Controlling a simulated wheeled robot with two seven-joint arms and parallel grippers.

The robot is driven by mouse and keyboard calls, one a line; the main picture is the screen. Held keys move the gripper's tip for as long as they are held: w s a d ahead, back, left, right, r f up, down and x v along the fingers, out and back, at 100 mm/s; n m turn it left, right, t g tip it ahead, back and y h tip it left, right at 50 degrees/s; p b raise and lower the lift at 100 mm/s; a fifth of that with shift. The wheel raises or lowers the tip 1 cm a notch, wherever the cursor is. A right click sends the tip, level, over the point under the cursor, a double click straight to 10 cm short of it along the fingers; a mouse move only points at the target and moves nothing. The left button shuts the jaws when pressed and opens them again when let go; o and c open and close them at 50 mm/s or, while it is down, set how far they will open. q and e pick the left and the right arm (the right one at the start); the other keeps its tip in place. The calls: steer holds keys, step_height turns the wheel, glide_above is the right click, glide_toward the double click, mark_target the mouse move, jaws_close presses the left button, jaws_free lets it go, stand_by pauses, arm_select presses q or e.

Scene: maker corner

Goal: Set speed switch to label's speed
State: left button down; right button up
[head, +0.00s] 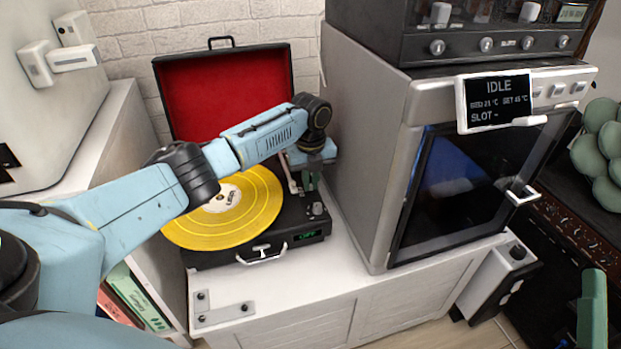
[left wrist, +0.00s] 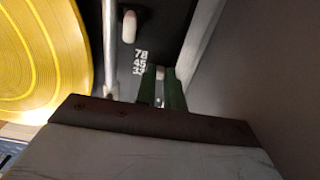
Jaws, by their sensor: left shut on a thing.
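The record player (head: 262,255) stands open on the white cabinet, with a yellow record (head: 265,215) on it. The record's pale centre label (head: 222,198) shows, but its print is too small to read. My left gripper (head: 309,182) reaches down at the player's right side. In the left wrist view its green fingers (left wrist: 161,90) are shut on the small speed switch (left wrist: 160,73), mostly hidden between them, beside white speed numbers (left wrist: 140,62). The switch's exact setting is hidden. Part of my right gripper (head: 592,300) shows at the lower right edge; its opening is unclear.
The tonearm (left wrist: 109,50) lies close to the left of my left fingers. A grey oven-like machine (head: 360,150) with an "IDLE" display (head: 497,100) stands close on the right. The red-lined lid (head: 228,90) is up behind. A metal bracket (head: 223,312) lies in front.

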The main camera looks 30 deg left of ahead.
arm_select(q)
steer(key=s+d+p, duration=0.1)
steer(key=p, duration=0.2)
steer(key=shift+d+f, duration=0.1)
arm_select(e)
step_height(320, 180, down, 10)
steer(key=w+d+g+h, duration=0.1)
steer(key=g+h, duration=0.1)
steer(key=g, duration=0.5)
steer(key=shift+w+r+h, duration=0.25)
steer(key=shift+h, duration=0.05)
arm_select(q)
steer(key=c, duration=1.5)
jaws_free()
steer(key=shift+s, duration=0.1)
steer(key=shift+c, duration=0.2)
steer(key=shift+o, duration=0.3)
